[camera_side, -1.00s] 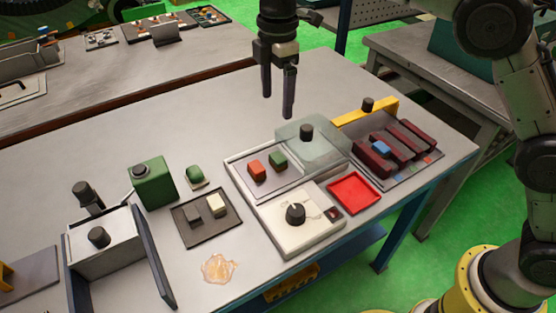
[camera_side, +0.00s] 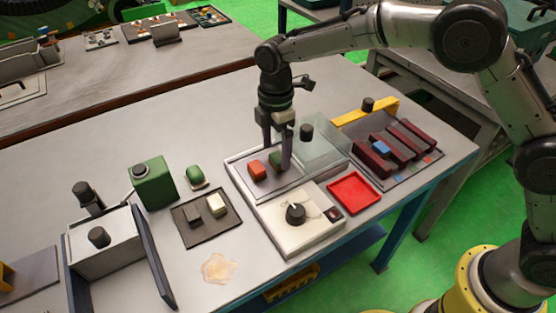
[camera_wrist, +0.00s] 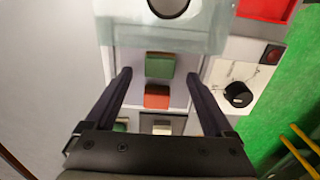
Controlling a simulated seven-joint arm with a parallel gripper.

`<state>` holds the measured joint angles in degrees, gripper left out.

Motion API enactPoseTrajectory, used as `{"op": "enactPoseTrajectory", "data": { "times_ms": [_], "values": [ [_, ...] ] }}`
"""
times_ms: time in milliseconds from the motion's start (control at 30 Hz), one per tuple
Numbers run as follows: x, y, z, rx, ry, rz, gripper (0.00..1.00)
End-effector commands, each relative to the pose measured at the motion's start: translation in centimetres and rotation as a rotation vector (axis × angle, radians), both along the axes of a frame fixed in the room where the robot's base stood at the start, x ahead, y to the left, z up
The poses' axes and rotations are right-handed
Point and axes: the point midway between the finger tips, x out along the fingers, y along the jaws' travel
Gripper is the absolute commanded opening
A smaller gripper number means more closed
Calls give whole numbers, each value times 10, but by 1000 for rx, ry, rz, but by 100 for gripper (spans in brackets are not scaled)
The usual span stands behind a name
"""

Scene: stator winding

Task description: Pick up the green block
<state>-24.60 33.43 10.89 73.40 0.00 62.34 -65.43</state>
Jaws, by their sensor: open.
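The green block (camera_side: 275,159) sits on a pale tray (camera_side: 238,170), next to a red-orange block (camera_side: 257,169). My gripper (camera_side: 278,157) is open and empty, low over the tray with its fingers pointing down. In the side view the near finger partly hides the green block. In the wrist view the green block (camera_wrist: 159,66) shows between the two fingertips (camera_wrist: 159,76), with a gap on either side. The red-orange block (camera_wrist: 157,97) lies just below it in that picture. I cannot tell exactly how high the fingertips are above the tray.
A clear lid-like box with a black knob (camera_side: 306,132) stands close behind the gripper. A white unit with a black dial (camera_side: 295,213) is in front. A red tray (camera_side: 354,192) and a rack of dark red bars (camera_side: 390,146) lie right.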

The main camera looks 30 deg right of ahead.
Motion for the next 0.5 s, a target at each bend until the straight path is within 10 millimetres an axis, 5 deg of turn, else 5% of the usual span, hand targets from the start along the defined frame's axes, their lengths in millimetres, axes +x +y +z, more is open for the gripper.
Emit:
{"op": "enactPoseTrajectory", "data": {
  "times_ms": [400,500],
  "values": [
    [1,0,-19,0,-1,0,88],
    [1,0,-19,0,-1,0,73]
  ]
}}
